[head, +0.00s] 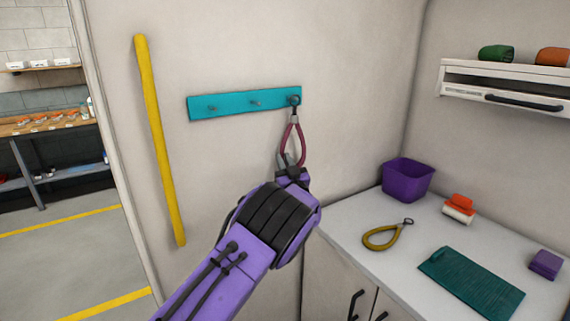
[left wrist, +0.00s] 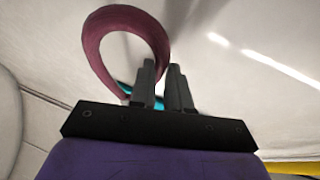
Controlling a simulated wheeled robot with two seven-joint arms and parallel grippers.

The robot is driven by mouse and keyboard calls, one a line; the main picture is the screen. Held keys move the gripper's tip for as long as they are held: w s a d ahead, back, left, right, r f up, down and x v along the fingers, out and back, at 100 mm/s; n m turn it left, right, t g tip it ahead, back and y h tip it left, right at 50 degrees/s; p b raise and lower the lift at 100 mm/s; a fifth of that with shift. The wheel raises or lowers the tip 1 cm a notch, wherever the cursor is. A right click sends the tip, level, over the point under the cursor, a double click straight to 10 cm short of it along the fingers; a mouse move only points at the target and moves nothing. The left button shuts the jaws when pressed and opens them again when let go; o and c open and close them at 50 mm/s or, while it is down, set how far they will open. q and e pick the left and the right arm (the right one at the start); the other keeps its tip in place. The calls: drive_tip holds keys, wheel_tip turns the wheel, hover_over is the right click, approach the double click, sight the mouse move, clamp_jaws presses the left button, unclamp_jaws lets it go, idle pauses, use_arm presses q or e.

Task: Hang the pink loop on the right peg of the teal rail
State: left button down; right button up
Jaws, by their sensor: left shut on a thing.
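The teal rail (head: 235,105) is on the wall with three pegs in a row. The left peg (head: 212,108) and the middle peg (head: 255,103) are bare. The pink loop (head: 301,143) is upright below the rail's right end, its small metal ring (head: 295,100) at the right peg. I cannot tell whether the ring is around the peg or only in front of it. My left gripper (head: 287,163) is shut on the lower part of the loop. In the left wrist view the loop (left wrist: 92,45) curves beside the close-set fingers (left wrist: 163,80).
A yellow pole (head: 158,140) stands on the wall left of the rail. The counter at right holds a purple bin (head: 408,180), a yellow loop (head: 381,238), a teal mat (head: 470,283), an orange-and-white item (head: 459,208) and a purple block (head: 545,264). A white shelf unit (head: 500,85) is above.

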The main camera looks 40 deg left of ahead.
idle(0.4)
use_arm(q)
drive_tip(key=c, duration=1)
unclamp_jaws()
drive_tip(key=b+v, duration=0.4)
drive_tip(key=v, duration=0.6)
drive_tip(key=shift+s+d, duration=0.2)
drive_tip(key=shift+f, duration=0.1)
